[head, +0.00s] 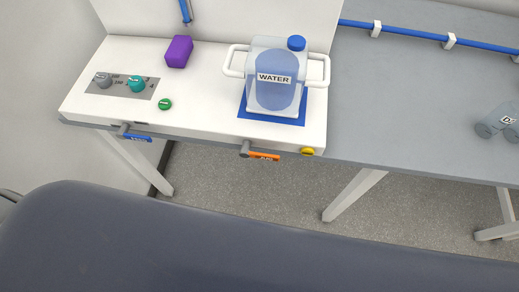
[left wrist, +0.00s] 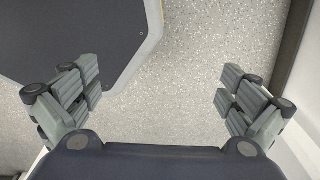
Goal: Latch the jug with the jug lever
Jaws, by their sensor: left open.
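A clear jug (head: 275,84) with a blue cap, a "WATER" label and white side handles stands upright on a blue square pad (head: 243,111) on the white unit. An orange lever (head: 262,156) sticks out of the unit's front edge below the jug, and a blue lever (head: 134,136) sticks out further left. The writing on both levers is too small to read. My left gripper (left wrist: 158,98) is open and empty in the left wrist view, over the speckled floor and away from the jug. Neither gripper shows in the head view.
The white unit (head: 205,108) carries a purple block (head: 179,51), a panel with grey and teal knobs (head: 123,86) and a green button (head: 165,104). A yellow button (head: 308,152) sits at its front right corner. The grey bench (head: 400,110) is mostly clear, with a grey object (head: 499,121) far right.

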